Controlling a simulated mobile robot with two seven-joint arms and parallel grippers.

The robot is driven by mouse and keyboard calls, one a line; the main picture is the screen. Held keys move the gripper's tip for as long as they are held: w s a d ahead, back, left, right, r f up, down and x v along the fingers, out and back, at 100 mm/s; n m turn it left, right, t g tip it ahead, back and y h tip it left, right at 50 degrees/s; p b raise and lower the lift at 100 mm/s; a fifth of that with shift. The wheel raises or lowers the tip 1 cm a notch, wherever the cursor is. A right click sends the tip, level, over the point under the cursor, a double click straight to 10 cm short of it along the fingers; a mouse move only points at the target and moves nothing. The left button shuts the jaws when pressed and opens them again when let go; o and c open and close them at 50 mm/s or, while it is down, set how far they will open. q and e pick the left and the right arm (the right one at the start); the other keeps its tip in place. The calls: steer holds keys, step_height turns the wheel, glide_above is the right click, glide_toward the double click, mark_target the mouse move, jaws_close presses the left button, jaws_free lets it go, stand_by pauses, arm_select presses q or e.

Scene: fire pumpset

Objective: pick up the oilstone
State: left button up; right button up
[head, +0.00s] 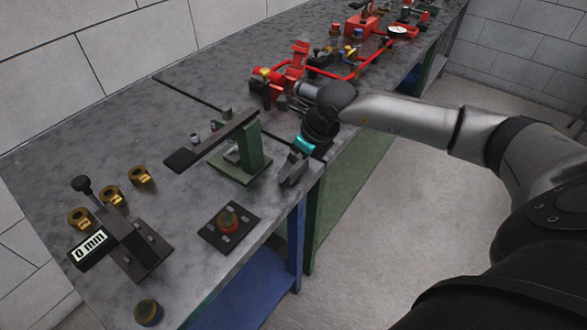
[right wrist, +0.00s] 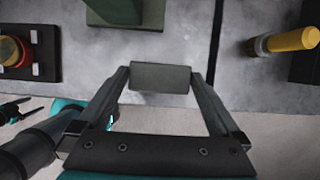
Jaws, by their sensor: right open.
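The oilstone seems to be the grey-green rectangular block (right wrist: 160,77) in the right wrist view. It lies crosswise near the front edge of the grey workbench (head: 225,103). My right gripper (right wrist: 161,72) is open, with one finger at each side of the block's ends. The gaps at the ends look small, and I cannot tell whether either finger touches it. In the head view my right gripper (head: 292,168) is at the bench's front edge, right of the green stand, and I cannot make out the block there.
The green stand (head: 247,160) with a dark bar is close to the right gripper. A dark plate with a red-and-brass part (head: 228,224) lies nearer. Red pump pieces (head: 297,62) stand farther along the bench.

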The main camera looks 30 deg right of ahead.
steer(key=c, duration=1.2)
step_height(320, 180, up, 20)
steer(key=p, duration=0.2)
steer(key=shift+p, duration=0.35)
